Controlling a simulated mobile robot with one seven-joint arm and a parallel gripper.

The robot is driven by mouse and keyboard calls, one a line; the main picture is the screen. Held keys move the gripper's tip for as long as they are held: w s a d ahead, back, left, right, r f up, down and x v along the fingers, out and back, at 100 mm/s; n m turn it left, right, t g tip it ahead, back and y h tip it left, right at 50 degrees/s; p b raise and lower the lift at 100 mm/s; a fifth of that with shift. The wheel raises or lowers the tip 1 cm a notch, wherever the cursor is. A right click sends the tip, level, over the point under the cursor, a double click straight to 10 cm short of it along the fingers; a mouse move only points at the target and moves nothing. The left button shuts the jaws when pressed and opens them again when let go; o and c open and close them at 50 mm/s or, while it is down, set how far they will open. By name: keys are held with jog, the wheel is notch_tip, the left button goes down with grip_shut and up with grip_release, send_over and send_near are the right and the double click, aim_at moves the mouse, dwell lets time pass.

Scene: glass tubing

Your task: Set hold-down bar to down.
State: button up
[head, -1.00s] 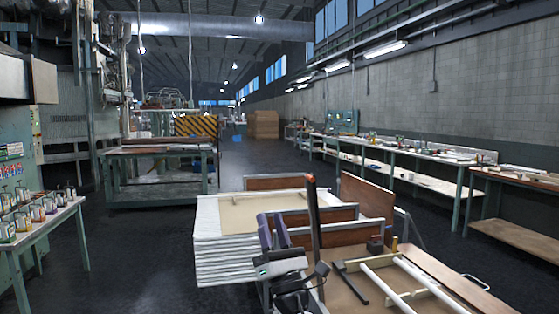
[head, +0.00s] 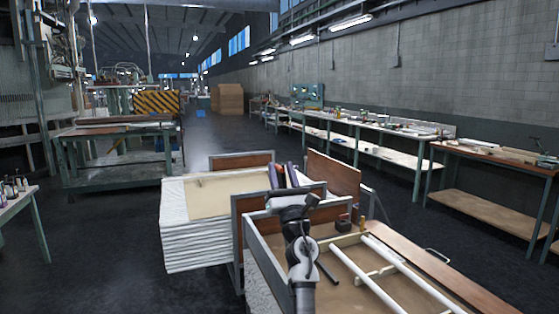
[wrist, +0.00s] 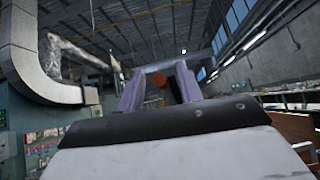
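The hold-down bar's orange-red end (wrist: 158,80) shows in the wrist view, between my two purple fingers and beyond their bases. The rest of the bar is hidden there. In the head view my arm and gripper cover the place of the bar, so its tilt is unclear. I cannot tell whether either finger touches the bar.
White glass tubes (head: 361,276) and a dark tool (head: 327,272) lie on the cart, right of my arm. A stack of white-edged sheets (head: 195,240) stands to the left. Workbenches (head: 375,133) line the right wall. The aisle floor is clear.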

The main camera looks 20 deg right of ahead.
jog(key=shift+x, duration=1.3)
grip_shut()
